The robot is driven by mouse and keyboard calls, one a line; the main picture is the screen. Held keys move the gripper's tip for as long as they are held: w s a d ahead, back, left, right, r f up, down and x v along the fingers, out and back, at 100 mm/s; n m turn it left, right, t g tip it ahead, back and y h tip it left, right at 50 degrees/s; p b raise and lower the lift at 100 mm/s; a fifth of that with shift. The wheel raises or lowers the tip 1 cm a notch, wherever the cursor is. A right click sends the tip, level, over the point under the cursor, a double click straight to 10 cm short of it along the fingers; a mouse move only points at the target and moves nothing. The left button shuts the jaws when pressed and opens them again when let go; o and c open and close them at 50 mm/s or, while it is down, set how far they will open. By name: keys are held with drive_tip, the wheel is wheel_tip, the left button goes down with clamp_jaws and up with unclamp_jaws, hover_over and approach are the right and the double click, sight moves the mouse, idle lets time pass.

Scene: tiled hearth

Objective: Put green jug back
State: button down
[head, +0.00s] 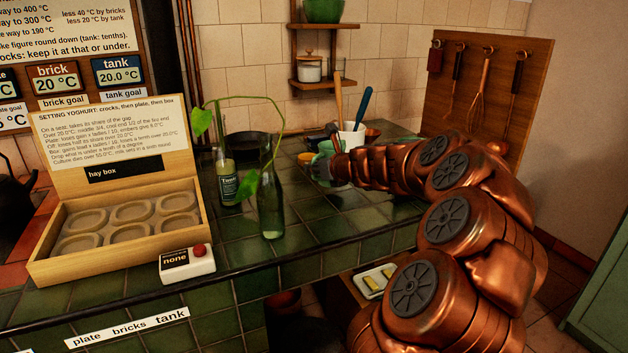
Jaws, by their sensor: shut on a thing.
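My copper arm reaches in from the right across the green-tiled counter. My gripper (326,168) is at its far end, above or at the tiles beside a white pot of utensils. It is shut on a pale green piece, which I take to be the green jug (325,150). The gripper and the arm's last links cover most of it, so its shape, handle and contents are hidden. I cannot tell whether it touches the counter.
A glass bottle with a trailing plant (270,205) and a dark labelled bottle (226,180) stand left of my gripper. The white utensil pot (352,137) is close behind. An open hay box (120,220) is at left. Wall shelves (322,82) hold a lidded jar and green bowl.

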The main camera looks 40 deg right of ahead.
sight(315, 179)
wheel_tip(315, 179, down, 3)
drive_tip(key=shift+f+b, duration=0.15)
drive_tip(key=shift+b, duration=0.4)
drive_tip(key=c, duration=1.2)
unclamp_jaws()
drive_tip(key=shift+s+r, duration=0.2)
drive_tip(key=shift+s, duration=0.1)
drive_tip(key=p+v, duration=0.1)
drive_tip(key=v, duration=1)
drive_tip(key=shift+s+p, duration=0.2)
drive_tip(key=shift+p, duration=0.2)
